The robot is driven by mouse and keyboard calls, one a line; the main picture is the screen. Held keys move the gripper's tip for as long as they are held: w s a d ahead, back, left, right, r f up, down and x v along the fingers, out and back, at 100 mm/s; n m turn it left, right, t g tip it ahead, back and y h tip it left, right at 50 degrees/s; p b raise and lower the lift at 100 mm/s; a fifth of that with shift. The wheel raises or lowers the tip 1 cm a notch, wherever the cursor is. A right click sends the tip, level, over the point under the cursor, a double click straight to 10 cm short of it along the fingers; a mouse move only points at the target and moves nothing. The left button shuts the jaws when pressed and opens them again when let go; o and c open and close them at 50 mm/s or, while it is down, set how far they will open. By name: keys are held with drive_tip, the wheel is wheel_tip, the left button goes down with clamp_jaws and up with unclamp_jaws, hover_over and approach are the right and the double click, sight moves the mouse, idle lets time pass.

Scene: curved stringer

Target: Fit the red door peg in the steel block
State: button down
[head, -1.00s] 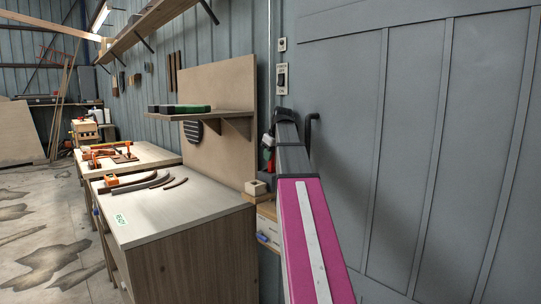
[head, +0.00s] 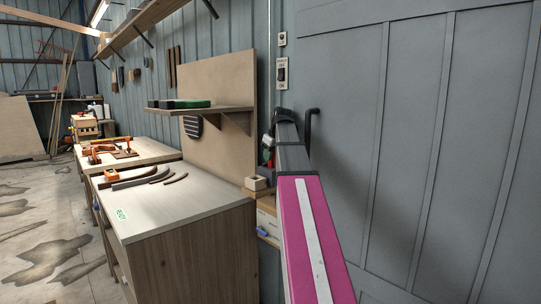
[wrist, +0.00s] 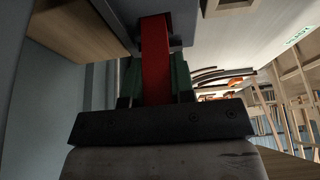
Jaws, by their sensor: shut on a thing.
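My gripper (wrist: 157,82) shows its two green finger pads in the wrist view, shut on the red door peg (wrist: 155,50) between them. The peg is a flat red bar pointing away from the gripper. In the head view my gripper is mostly hidden behind my arm, with a small bit of red (head: 266,155) showing at the wall.
A small wooden block with a hole (head: 256,183) stands on a low ledge just left of my arm. A workbench (head: 190,210) with curved strips (head: 145,180) and an orange tool lies left. The grey panelled door (head: 420,150) is close on the right.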

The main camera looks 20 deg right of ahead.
drive_tip(key=shift+f, duration=1)
drive_tip(key=c, duration=0.9)
unclamp_jaws()
drive_tip(key=shift+r, duration=0.1)
drive_tip(key=shift+w+d, duration=0.1)
drive_tip(key=shift+r, duration=0.1)
drive_tip(key=shift+d+r, duration=0.1)
drive_tip(key=shift+r, duration=0.15)
drive_tip(key=v, duration=1)
drive_tip(key=shift+s+a, duration=0.25)
drive_tip(key=shift+s, duration=0.05)
drive_tip(key=shift+s, duration=0.1)
